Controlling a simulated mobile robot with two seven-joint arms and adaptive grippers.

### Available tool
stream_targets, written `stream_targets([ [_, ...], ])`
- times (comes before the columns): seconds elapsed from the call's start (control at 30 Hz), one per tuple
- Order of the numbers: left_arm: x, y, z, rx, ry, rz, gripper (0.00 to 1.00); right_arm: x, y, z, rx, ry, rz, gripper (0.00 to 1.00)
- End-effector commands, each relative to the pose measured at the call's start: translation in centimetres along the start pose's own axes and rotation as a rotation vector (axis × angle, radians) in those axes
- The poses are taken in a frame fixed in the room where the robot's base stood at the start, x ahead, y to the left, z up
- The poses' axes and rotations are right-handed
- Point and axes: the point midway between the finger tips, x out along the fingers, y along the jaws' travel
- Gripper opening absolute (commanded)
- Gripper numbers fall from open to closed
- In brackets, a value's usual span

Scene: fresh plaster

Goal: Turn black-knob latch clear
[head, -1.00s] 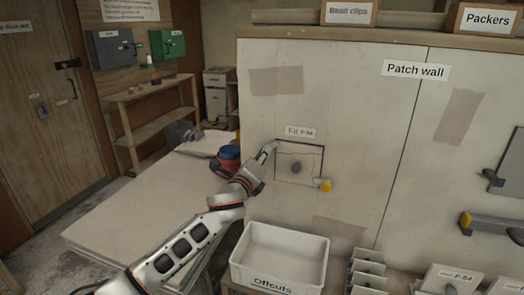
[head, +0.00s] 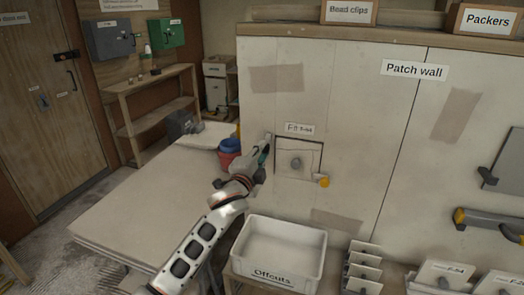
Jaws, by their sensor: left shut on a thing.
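A square hatch in the patch wall holds a pale panel (head: 306,150) with a grey round knob (head: 296,163) in its middle. A yellow-knob latch (head: 323,181) sits at its lower right corner. My left gripper (head: 266,151) is at the hatch's upper left edge, shut on the black-knob latch there. Its fingers mostly hide that latch, so I cannot tell how it is turned. My right gripper is not in view.
A white Offcuts bin (head: 273,286) stands below the hatch. A pale table (head: 140,215) lies to the left, with a blue and red tub (head: 229,148) behind my arm. Tools (head: 488,224) hang at right, and several small panels (head: 445,276) stand in racks below.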

Motion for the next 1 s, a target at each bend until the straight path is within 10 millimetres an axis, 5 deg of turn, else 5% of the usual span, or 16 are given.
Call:
stream_targets([
  [0.77, -0.01, 0.15, -0.05, -0.102, 0.0, 0.002, 0.0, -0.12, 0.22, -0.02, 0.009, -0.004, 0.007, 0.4],
  [0.8, -0.01, 0.14, -0.05, -0.102, 0.0, 0.002, 0.29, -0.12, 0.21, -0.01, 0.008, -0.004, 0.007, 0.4],
  [0.83, -0.01, 0.14, -0.05, -0.102, 0.0, 0.002, 0.37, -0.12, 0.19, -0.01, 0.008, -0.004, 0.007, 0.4],
  [1.0, 0.0, 0.07, -0.03, -0.101, 0.0, 0.001, 0.38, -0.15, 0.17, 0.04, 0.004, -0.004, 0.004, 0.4],
])
